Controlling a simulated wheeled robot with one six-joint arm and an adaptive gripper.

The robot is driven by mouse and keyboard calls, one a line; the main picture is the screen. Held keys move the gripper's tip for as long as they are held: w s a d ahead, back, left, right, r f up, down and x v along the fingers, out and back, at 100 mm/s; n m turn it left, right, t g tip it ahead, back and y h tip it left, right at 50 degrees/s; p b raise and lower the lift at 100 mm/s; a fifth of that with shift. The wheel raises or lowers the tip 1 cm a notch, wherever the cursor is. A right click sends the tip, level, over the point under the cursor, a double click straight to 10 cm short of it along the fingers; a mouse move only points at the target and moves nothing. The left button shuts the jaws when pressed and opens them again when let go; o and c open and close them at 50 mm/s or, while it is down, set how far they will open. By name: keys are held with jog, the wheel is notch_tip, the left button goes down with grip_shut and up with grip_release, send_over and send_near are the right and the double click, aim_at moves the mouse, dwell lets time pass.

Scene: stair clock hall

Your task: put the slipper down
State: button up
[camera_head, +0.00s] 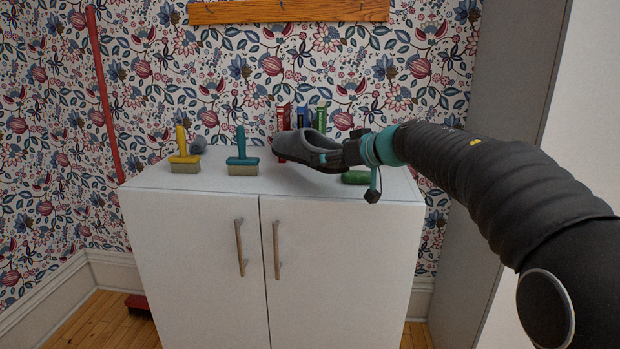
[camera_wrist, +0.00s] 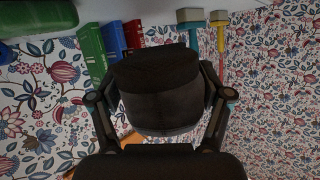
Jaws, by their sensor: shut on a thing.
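A dark grey slipper (camera_head: 304,148) is held in my gripper (camera_head: 352,152) over the right half of the white cabinet (camera_head: 200,255). The slipper points left, with its opening facing up. In the wrist view the slipper (camera_wrist: 155,90) fills the middle as a dark shape, and the fingers of my gripper (camera_wrist: 160,105) show on both sides of it. My gripper is shut on the slipper. I cannot tell whether the slipper's sole touches the cabinet top.
Red, blue and green upright things (camera_head: 321,119) stand behind the slipper. A green thing (camera_head: 355,177) lies by my gripper. The front middle is clear.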

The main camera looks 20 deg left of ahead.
send_over(311, 188)
jog(key=shift+w+a, duration=0.1)
jog(key=shift+a, duration=0.1)
jog(key=shift+d+f+b, duration=0.1)
jog(key=shift+f+b, duration=0.3)
jog(key=shift+f, duration=0.4)
jog(key=shift+f+b, duration=1.45)
jog(key=shift+f, duration=1.3)
jog(key=o, duration=1.2)
